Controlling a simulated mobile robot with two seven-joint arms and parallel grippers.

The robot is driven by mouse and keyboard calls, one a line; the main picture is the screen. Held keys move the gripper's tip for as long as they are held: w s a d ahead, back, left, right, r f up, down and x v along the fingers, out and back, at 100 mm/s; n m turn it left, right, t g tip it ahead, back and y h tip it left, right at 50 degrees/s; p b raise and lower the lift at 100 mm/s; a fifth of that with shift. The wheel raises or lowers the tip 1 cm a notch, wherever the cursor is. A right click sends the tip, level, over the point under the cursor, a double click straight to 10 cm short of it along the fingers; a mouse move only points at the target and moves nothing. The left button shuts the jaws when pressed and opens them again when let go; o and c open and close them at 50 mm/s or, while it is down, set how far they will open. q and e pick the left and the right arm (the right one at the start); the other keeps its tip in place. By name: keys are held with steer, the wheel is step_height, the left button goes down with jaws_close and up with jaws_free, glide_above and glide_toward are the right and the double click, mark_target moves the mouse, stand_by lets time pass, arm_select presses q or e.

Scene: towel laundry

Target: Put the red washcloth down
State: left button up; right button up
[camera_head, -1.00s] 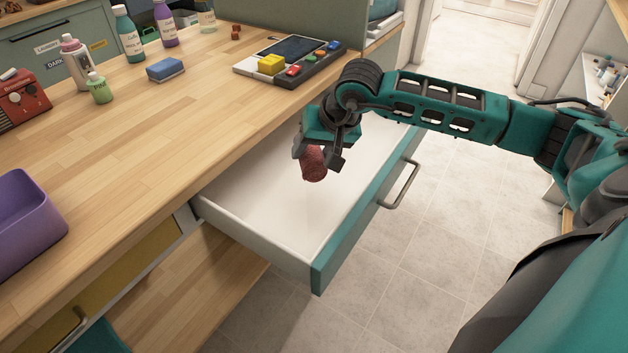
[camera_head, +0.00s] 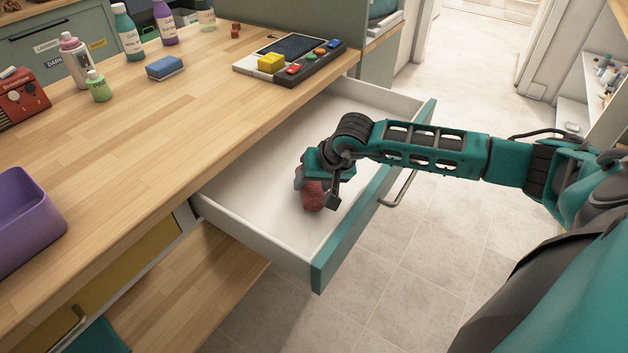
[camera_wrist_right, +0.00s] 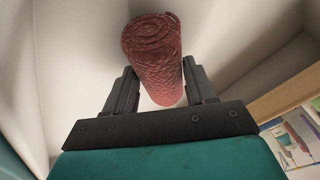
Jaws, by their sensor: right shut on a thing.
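The red washcloth (camera_head: 312,196) is rolled up and sits between the fingers of my right gripper (camera_head: 317,192), inside the open drawer (camera_head: 262,165). In the right wrist view the washcloth (camera_wrist_right: 153,58) is a rolled cylinder with its spiral end showing. My right gripper (camera_wrist_right: 160,93) is shut on it there, one dark finger on each side. The white drawer floor is close below the roll; whether they touch I cannot tell. My left gripper is not in view.
The drawer's teal front (camera_head: 372,195) and its handle (camera_head: 399,190) stand out over the tiled floor. The wooden counter (camera_head: 150,130) borders the drawer on the left. A purple bin (camera_head: 25,222) is at far left. The drawer around the washcloth is empty.

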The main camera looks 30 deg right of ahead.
steer(key=o, duration=0.6)
steer(key=shift+f, duration=0.15)
steer(key=o, duration=0.4)
steer(key=shift+o, duration=0.2)
steer(key=shift+r, duration=0.25)
steer(key=shift+s+r, duration=0.15)
steer(key=shift+r, duration=0.2)
steer(key=v, duration=1.1)
steer(key=shift+s, duration=0.1)
